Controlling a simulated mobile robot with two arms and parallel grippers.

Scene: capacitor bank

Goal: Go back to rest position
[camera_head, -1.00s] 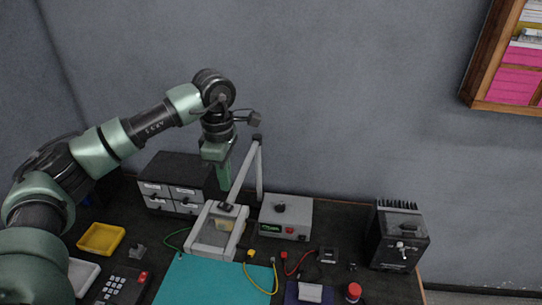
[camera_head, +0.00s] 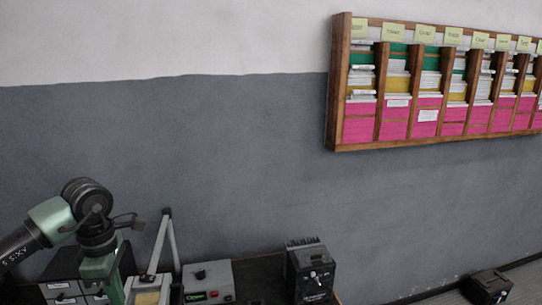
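My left arm comes in at the lower left, with its wrist bent down. My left gripper (camera_head: 112,283) points down at the bottom edge of the view, in front of the drawer unit and left of the grey lamp-like stand. Its fingertips are too small and cut off to tell whether they are open, and I see nothing clearly held. My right arm and gripper are outside the view.
Bench items line the bottom: a drawer unit (camera_head: 62,291), a stand with a grey arm (camera_head: 163,245), a grey power box (camera_head: 208,280) and a black finned device (camera_head: 311,272). A wooden rack (camera_head: 338,100) of papers hangs on the wall. A black box (camera_head: 488,287) is at lower right.

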